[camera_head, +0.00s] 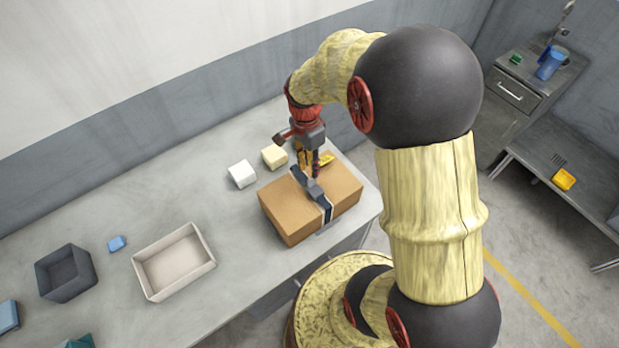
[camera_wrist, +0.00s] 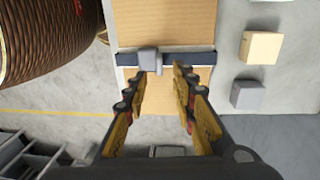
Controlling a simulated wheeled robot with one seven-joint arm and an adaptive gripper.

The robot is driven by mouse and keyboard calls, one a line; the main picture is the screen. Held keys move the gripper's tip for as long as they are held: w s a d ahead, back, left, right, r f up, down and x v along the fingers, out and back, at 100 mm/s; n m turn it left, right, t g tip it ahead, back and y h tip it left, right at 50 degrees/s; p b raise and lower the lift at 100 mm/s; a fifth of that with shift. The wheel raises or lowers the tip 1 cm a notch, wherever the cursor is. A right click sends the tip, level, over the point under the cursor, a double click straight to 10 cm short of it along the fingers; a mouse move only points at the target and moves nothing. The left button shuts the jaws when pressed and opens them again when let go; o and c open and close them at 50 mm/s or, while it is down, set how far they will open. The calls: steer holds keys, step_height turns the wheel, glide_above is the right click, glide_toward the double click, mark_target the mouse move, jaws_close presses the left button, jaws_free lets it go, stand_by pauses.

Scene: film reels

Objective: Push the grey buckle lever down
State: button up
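A brown cardboard box (camera_head: 283,215) sits on the grey table, with a dark strap (camera_head: 327,209) across its top. The grey buckle lever (camera_head: 299,177) stands up at a tilt from the buckle on the strap, close beside my gripper (camera_head: 312,170). In the wrist view the grey buckle part (camera_wrist: 149,59) lies on the dark strap (camera_wrist: 197,59), just beyond my left fingertip. My gripper (camera_wrist: 159,72) is open there, its two fingers apart over the box with nothing between them. Whether a finger touches the lever is unclear.
A white block (camera_head: 242,174) and a cream block (camera_head: 274,157) stand behind the box. An open pale tray (camera_head: 208,265), a dark bin (camera_head: 65,273) and a small blue block (camera_head: 117,243) are further left. The table between box and tray is clear.

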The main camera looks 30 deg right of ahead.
mark_target(312, 179)
steer(key=f, duration=0.7)
steer(key=shift+s, duration=0.4)
steer(key=shift+c, duration=0.7)
jaws_close()
